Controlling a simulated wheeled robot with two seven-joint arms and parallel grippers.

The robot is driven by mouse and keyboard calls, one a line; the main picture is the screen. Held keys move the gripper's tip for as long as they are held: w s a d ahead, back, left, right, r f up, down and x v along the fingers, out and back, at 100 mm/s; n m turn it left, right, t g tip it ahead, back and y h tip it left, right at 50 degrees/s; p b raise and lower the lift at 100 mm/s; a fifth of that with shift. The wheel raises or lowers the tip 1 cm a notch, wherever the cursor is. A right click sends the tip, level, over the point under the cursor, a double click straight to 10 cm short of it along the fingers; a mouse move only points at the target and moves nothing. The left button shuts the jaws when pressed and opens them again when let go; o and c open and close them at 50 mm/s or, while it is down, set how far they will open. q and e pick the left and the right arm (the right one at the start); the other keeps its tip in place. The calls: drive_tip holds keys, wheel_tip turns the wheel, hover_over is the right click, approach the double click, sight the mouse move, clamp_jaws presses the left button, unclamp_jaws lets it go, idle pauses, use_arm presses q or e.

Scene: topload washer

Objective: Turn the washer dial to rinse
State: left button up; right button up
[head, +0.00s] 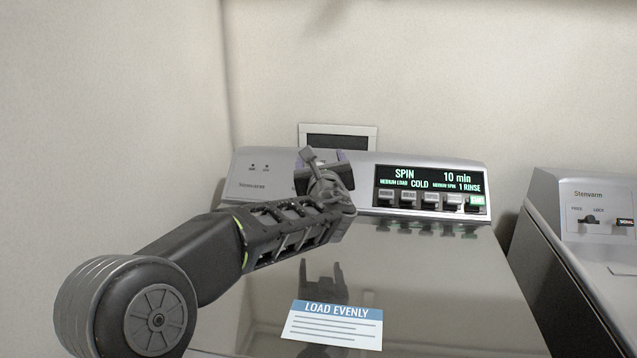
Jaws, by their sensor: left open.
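The washer (440,290) stands in front of me with its glossy lid closed. Its display (430,180) reads SPIN, 10 min, MEDIUM LOAD, COLD, MEDIUM SPIN, 1 RINSE. My left gripper (318,168) is at the control panel, left of the display, with its fingers open. The dial is hidden behind the gripper, or nearly so; I cannot tell whether the fingers touch it. My right gripper is not in view.
A row of several buttons (431,199) sits under the display, with a green-lit one at the right end. A LOAD EVENLY label (334,325) lies on the lid. A second machine (590,230) stands at the right. A wall closes off the left side.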

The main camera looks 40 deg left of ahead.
use_arm(q)
wheel_tip(320, 180, down, 6)
drive_tip(key=b, duration=0.5)
drive_tip(key=shift+f, duration=0.1)
drive_tip(key=x, duration=0.8)
drive_tip(key=shift+s+p, duration=0.1)
drive_tip(key=shift+p, duration=0.25)
drive_tip(key=shift+c, duration=0.3)
drive_tip(key=c, duration=1.3)
